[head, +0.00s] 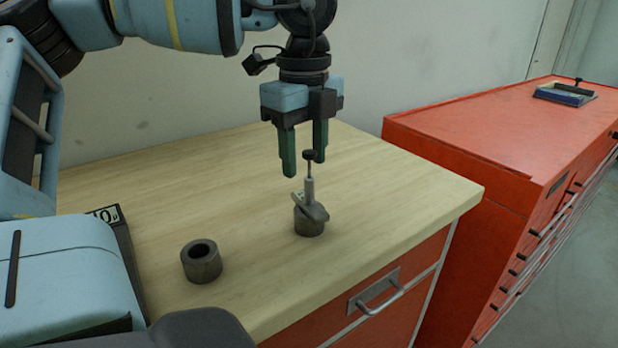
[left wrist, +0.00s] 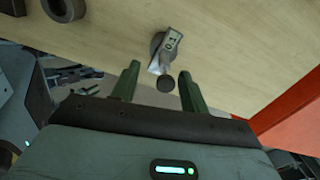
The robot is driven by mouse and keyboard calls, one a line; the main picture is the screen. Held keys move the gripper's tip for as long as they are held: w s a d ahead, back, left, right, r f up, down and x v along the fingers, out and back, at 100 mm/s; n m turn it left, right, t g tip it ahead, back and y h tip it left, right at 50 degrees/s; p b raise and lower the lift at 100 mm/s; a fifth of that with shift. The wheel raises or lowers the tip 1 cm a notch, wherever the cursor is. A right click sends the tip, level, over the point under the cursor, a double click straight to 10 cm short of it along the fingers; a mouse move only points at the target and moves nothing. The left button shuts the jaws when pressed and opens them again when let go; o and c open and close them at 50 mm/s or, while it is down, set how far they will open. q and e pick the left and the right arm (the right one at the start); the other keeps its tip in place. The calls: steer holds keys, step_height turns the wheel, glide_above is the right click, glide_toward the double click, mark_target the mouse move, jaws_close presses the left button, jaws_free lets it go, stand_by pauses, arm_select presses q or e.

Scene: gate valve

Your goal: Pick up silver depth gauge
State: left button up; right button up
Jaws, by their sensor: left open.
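The silver depth gauge (head: 309,197) stands upright on a dark round block (head: 309,226) on the wooden bench, with a thin stem and a dark knob at its top. In the left wrist view the gauge (left wrist: 170,46) shows a small number display, and its dark knob lies between the fingertips. My left gripper (head: 304,165) points down above the gauge, open and empty, with its green fingers either side of the knob. The fingers also show in the left wrist view (left wrist: 160,85). My right gripper is not in view.
A hollow dark cylinder (head: 201,262) stands on the wooden bench (head: 200,170), left of the gauge. A dark box with a number label (head: 107,214) is at the left.

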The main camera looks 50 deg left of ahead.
mark_target(309, 177)
arm_select(q)
steer(key=shift+w+f, duration=0.2)
steer(key=shift+f, duration=1.1)
steer(key=shift+w+f, duration=0.15)
steer(key=shift+f, duration=1.15)
steer(key=shift+c, duration=0.4)
jaws_close()
